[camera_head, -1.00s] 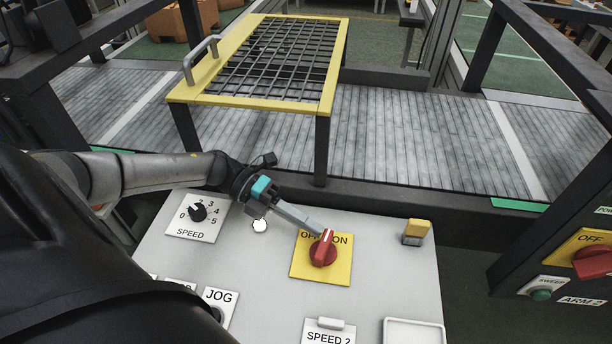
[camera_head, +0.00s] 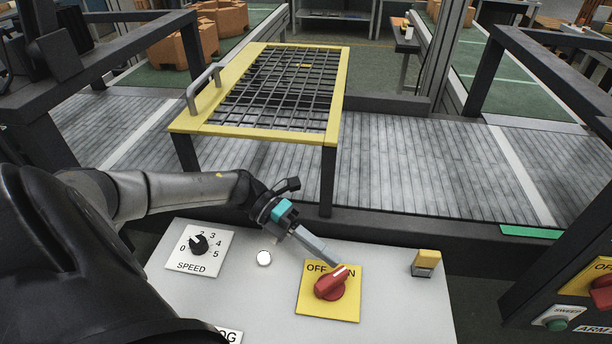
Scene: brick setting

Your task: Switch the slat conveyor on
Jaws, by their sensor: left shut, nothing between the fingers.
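The control panel (camera_head: 225,295) is light grey. On it a yellow plate (camera_head: 315,309) marked OFF and ON carries a red rotary switch (camera_head: 329,287), whose pale-marked handle points up and right, towards ON. My left gripper (camera_head: 334,259) is shut and empty. Its fingertips are at the upper edge of the red switch, partly covering the lettering; I cannot tell whether they touch it. The grey slat conveyor (camera_head: 420,165) runs across behind the panel. My right gripper is not in view.
A SPEED dial (camera_head: 198,244), a round white button (camera_head: 264,258) and a yellow block-shaped control (camera_head: 426,262) are also on the panel. A yellow-framed mesh guard (camera_head: 345,85) stands over the conveyor. Another panel with a green button (camera_head: 557,324) is at right.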

